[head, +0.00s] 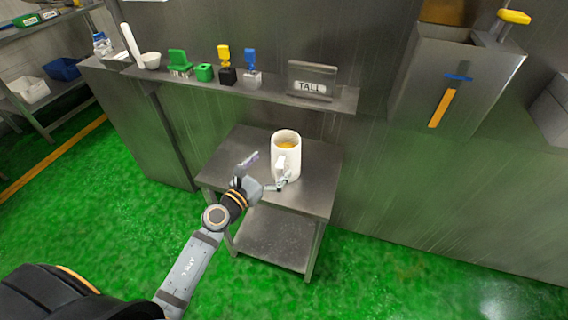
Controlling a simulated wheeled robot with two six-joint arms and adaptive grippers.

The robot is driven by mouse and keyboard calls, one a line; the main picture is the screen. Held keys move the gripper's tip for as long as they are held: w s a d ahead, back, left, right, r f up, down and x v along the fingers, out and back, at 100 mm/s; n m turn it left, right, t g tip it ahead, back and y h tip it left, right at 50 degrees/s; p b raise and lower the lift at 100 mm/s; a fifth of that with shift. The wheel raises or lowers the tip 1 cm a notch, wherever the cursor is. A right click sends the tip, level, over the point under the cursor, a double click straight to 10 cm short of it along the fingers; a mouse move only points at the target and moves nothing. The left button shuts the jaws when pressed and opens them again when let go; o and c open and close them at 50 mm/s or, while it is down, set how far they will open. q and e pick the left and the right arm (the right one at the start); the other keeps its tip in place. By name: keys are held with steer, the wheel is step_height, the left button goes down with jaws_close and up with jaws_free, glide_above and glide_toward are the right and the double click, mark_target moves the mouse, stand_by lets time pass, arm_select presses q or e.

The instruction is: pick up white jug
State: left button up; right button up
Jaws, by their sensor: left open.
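A white jug (291,150) stands upright on a small steel table (236,153). Something yellow-orange shows inside its open top, and its handle faces toward me. My left gripper (265,173) is open at the jug's near left side. One finger is raised to the left of the jug and the other is low near the base of the handle. I cannot tell whether that finger touches the jug. My right gripper is not in view.
A steel shelf (225,88) behind the table holds a white scoop, green, yellow and blue items, and a "TALL" sign (311,80). A steel bin (456,80) is on the wall at right. A rack (41,117) stands far left. Green floor (125,215) is open at left.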

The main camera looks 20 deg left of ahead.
mark_target(277, 156)
arm_select(q)
steer(key=x, duration=0.4)
steer(key=shift+w+a, duration=0.15)
steer(key=shift+w, duration=0.1)
steer(key=shift+s, duration=0.1)
steer(key=c, duration=1.9)
steer(key=shift+r, duration=0.1)
